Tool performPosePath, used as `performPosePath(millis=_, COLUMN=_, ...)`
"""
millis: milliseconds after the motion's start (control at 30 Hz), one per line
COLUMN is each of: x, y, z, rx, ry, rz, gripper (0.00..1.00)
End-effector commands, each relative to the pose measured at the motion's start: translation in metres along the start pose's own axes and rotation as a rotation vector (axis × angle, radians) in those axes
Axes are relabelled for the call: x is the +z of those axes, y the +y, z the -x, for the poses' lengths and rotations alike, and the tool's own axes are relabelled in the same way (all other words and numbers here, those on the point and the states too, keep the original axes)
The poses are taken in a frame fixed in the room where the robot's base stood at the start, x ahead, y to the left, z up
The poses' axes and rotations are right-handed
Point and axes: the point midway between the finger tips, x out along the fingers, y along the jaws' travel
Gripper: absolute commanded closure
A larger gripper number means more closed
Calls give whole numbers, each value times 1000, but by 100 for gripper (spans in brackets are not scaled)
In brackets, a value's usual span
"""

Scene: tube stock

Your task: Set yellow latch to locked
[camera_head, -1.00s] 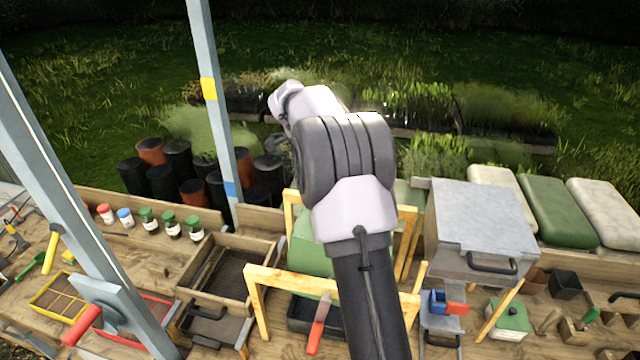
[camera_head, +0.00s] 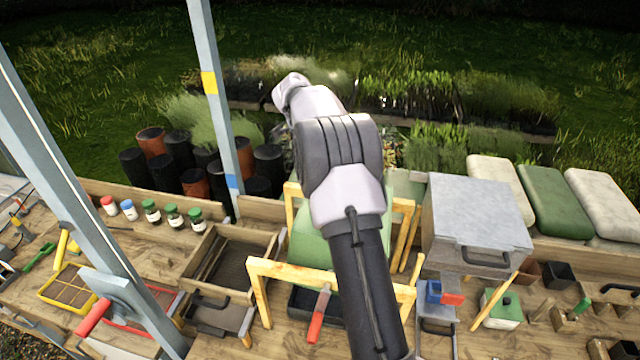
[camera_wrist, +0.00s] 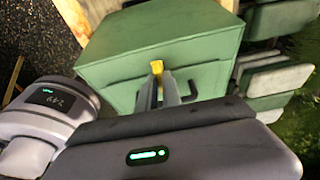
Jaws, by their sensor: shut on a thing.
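A green box (camera_wrist: 150,38) fills the upper middle of the wrist view, with a seam along its near side. The small yellow latch (camera_wrist: 156,65) is on that near side. My gripper (camera_wrist: 162,80) has its grey fingers shut on the latch, and their tips partly cover it. I cannot read the latch's setting. In the head view the green box (camera_head: 305,243) stands among yellow wooden frames, partly behind my arm. The latch and my gripper are hidden there.
A yellow wooden frame (camera_head: 335,274) stands in front of the green box. A grey metal box (camera_head: 478,215) is to its right and an open wooden drawer (camera_head: 232,262) to its left. A red-handled tool (camera_head: 318,315) lies in front. A grey post (camera_head: 222,110) rises at left.

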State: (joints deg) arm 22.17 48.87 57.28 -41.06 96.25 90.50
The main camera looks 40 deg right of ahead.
Motion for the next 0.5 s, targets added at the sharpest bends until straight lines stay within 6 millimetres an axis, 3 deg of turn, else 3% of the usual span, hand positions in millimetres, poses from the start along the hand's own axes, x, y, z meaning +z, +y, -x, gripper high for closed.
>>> performPosePath(millis=167, x=0, y=0, z=1, rx=-1, ry=-1, rz=-1, gripper=100)
performPosePath(millis=200, x=0, y=0, z=1, rx=-1, ry=-1, rz=-1, gripper=89)
performPosePath(millis=300, x=0, y=0, z=1, rx=-1, ry=-1, rz=-1, gripper=70)
performPosePath(millis=500, x=0, y=0, z=0, rx=-1, ry=-1, rz=0, gripper=69)
